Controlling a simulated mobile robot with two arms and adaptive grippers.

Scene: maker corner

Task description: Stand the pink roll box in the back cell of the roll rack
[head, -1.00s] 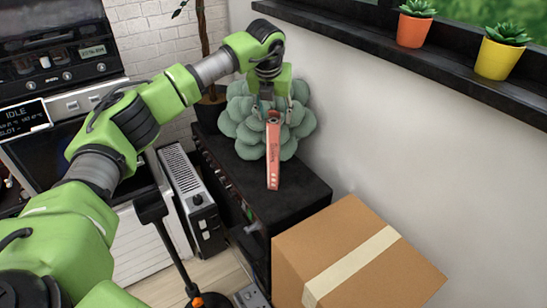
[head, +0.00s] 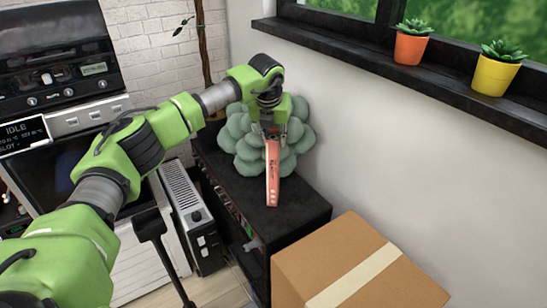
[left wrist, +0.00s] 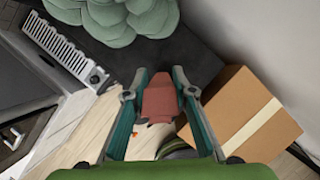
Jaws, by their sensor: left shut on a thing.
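My left gripper (head: 273,131) is shut on the pink roll box (head: 272,178), a long, narrow, salmon-pink box with dark print. The box hangs lengthwise down from the fingers, in front of the grey-green rounded plant and over the black cabinet top in the head view. I cannot tell whether its lower end touches the top. In the left wrist view the pink box (left wrist: 159,102) shows end-on between the two fingers. I see no roll rack in these frames. My right gripper is not in view.
The grey-green plant (head: 243,150) stands on the black cabinet (head: 300,205), close behind the gripper. A taped cardboard box (head: 340,255) stands in front of the cabinet. A grey heater-like unit (head: 190,215) is at the left. Potted succulents (head: 412,43) line the window sill (head: 365,50).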

